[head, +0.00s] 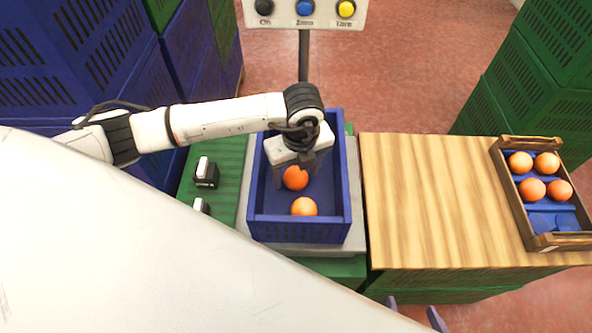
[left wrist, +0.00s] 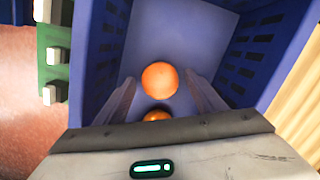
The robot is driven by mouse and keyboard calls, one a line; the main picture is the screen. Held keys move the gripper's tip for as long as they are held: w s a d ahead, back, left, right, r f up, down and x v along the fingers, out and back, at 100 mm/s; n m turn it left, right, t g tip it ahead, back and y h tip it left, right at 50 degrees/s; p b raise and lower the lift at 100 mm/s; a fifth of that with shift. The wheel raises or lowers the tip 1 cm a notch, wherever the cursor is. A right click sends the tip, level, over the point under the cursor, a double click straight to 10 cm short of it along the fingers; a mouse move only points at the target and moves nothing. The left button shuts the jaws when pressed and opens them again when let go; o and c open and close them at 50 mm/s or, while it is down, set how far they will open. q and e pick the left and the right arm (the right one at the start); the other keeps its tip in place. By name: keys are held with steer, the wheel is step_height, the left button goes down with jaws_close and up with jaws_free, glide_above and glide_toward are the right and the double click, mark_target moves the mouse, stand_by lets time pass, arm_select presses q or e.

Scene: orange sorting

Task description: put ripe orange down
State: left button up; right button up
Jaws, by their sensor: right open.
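Two oranges lie in the blue crate. The redder orange (head: 295,178) is under my left gripper (head: 298,180), between its fingers in the head view. The paler orange (head: 304,207) lies nearer to me. The left wrist view shows the paler orange (left wrist: 160,78) between the fingertips (left wrist: 161,79), with clear gaps on both sides. The redder orange (left wrist: 156,115) is partly hidden there by the gripper body. My left gripper looks open and points down into the crate. My right gripper (head: 414,312) is open; only its fingertips show at the bottom edge.
The blue crate (head: 300,232) stands on a grey scale plate (head: 357,215). A wooden table (head: 425,200) to its right has a bare top, with a wooden crate (head: 510,205) of several oranges at its right end. A button panel (head: 305,12) stands behind. Stacked crates flank the place.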

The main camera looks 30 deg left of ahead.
mark_target(299, 178)
arm_select(q)
steer(key=shift+r, duration=0.25)
step_height(299, 178, up, 12)
steer(key=d, duration=0.1)
steer(key=shift+s+p, duration=0.45)
steer(key=shift+d+f, duration=0.1)
steer(key=shift+f, duration=0.05)
stand_by(2.5)
